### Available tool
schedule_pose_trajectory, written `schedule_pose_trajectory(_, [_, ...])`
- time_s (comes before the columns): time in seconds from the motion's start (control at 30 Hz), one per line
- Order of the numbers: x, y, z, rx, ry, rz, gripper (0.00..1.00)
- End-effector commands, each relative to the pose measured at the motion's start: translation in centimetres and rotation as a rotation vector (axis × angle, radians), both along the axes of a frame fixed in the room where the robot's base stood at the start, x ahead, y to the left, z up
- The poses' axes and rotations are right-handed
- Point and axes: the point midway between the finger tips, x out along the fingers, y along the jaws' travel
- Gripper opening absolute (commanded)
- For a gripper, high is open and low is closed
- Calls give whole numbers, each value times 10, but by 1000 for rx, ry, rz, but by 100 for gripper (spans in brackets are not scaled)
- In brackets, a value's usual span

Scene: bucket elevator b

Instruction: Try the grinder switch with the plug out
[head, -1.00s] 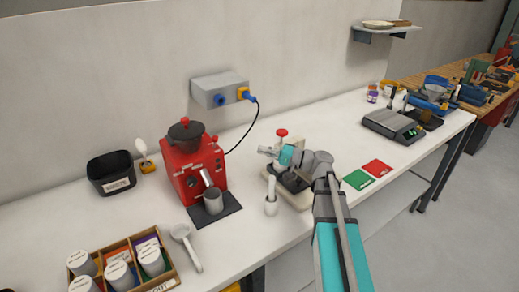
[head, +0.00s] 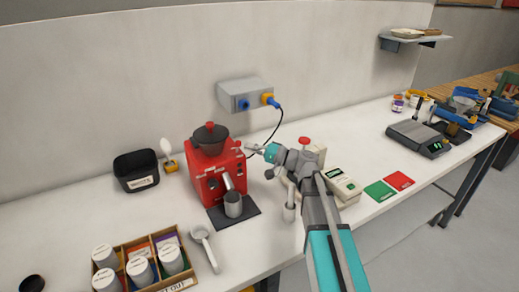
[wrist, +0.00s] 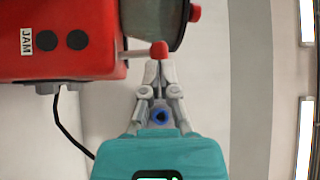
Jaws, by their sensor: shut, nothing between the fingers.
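The red grinder (head: 212,182) stands on the bench with a dark hopper on top and a metal cup (head: 233,204) below its spout. My gripper (head: 250,147) is shut and empty at the grinder's upper right side. In the wrist view, the fingertips (wrist: 158,66) are right at a red ball-ended lever (wrist: 160,49) on the red body (wrist: 65,45); I cannot tell whether they touch. A label there reads JAM, near two dark round spots. A black cable runs from the grinder to a blue-and-yellow connector (head: 268,99) at the right of the grey wall box (head: 240,91).
A red-knobbed machine (head: 305,142) is partly hidden behind my arm. A black bin (head: 136,170) stands left of the grinder. A divided tray (head: 172,284) with several canisters and a scoop (head: 203,245) lie in front. Green and red cards (head: 380,191) lie right.

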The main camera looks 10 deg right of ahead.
Motion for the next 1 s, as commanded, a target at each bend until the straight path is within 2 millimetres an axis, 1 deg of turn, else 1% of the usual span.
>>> schedule_pose_trajectory(0.1, [2,6,1,0,0,1,0])
schedule_pose_trajectory(0.2, [3,8,1,0,0,1,0])
schedule_pose_trajectory(0.57, [3,9,1,0,0,1,0])
schedule_pose_trajectory(0.77, [3,12,2,-4,7,6,0])
schedule_pose_trajectory(1.0, [2,24,5,-19,42,22,0])
